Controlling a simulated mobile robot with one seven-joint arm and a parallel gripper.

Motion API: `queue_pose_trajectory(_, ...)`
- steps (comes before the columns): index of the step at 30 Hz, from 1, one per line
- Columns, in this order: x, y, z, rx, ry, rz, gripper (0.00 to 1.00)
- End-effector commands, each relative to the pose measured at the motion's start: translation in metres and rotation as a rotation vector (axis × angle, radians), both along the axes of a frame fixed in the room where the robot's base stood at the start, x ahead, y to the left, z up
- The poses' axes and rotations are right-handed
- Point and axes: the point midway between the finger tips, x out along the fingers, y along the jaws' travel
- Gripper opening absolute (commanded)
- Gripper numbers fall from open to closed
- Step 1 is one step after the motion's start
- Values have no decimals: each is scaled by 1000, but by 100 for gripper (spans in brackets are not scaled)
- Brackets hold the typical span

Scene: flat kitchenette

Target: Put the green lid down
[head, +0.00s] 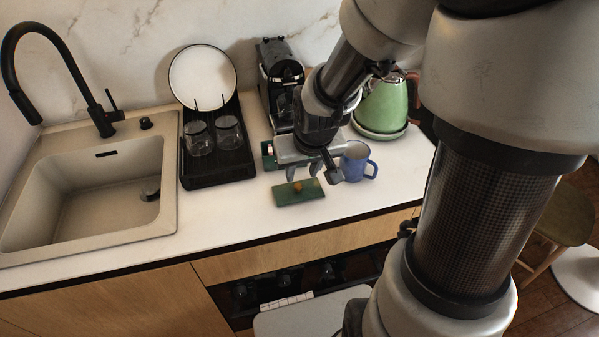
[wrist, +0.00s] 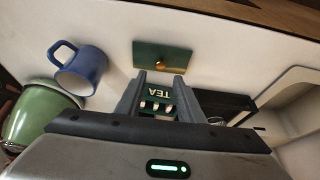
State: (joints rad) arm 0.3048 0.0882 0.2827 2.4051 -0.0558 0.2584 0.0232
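The green lid (head: 288,196) is a flat rectangle with a small brass-coloured knob. It appears to lie flat on the white counter near the front edge; it also shows in the wrist view (wrist: 147,52). My gripper (head: 311,174) is just behind and above the lid. In the wrist view my gripper (wrist: 160,76) has its two fingers spread apart, with the knob beyond their tips and nothing held. A green tea box (head: 268,156) marked TEA stands behind, partly hidden by my gripper; it shows between the fingers in the wrist view (wrist: 156,93).
A blue mug (head: 354,163) stands close to the right of my gripper. A green kettle (head: 382,106) and a black coffee machine (head: 278,72) stand behind. A black drying rack (head: 216,172) with glasses and a plate is left, before the sink (head: 85,190). Counter left of the lid is clear.

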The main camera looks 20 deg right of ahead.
Motion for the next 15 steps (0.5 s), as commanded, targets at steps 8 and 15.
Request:
queue_pose_trajectory(8,-16,0,40,-1,-2,0,34)
queue_pose_trajectory(15,-19,0,43,1,2,0,34)
